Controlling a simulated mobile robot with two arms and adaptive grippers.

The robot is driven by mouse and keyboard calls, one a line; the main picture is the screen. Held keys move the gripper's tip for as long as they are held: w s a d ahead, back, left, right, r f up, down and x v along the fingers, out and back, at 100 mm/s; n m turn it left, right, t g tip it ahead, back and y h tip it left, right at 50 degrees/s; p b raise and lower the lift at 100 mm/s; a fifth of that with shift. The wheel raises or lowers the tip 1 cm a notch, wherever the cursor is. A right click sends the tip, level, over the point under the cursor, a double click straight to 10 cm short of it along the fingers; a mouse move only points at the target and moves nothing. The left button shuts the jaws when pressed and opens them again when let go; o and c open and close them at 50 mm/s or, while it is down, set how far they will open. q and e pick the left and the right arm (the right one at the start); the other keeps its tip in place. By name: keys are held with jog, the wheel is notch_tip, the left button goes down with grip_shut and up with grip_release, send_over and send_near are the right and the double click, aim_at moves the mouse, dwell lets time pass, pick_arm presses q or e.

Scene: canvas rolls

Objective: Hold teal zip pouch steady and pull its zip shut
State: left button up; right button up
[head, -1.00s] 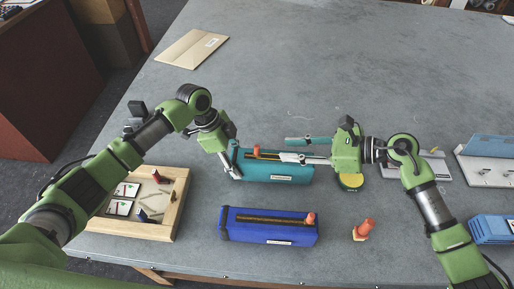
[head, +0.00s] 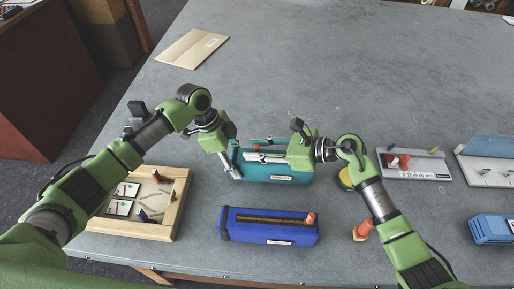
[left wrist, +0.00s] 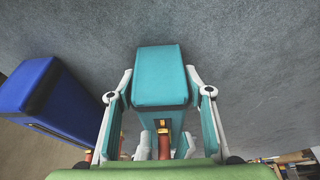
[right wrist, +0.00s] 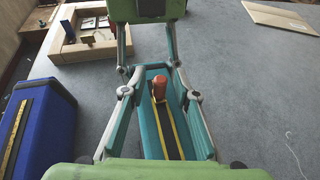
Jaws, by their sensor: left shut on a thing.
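The teal zip pouch (head: 290,178) lies on the grey table. My left gripper (head: 237,167) is shut across its left end, with one finger on each side in the left wrist view (left wrist: 160,90). My right gripper (head: 252,152) is low over the pouch top, open. In the right wrist view its fingers stand apart on either side of the orange zip pull (right wrist: 160,86), with no contact clear. The pull is near the pouch's left end. The dark zip track with yellow edges (right wrist: 167,130) runs from it towards my right wrist. My right gripper partly hides the zip in the head view.
A blue pouch (head: 268,235) with an orange pull lies in front. A wooden tray (head: 181,200) stands at left. An orange-topped piece (head: 363,230) and a yellow-green round thing (head: 345,179) are at right. A grey tray (head: 425,172) lies beyond. The back table is clear except a cardboard piece (head: 192,48).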

grip_shut()
jog(key=d, duration=1.4)
pick_arm(q)
jog(key=shift+a, duration=0.1)
pick_arm(e)
jog(key=shift+o, duration=0.4)
grip_release()
jog(key=shift+d, duration=0.1)
jog(key=v, duration=1.1)
jog(key=shift+s+d+r, duration=0.15)
jog(key=shift+d, duration=0.2)
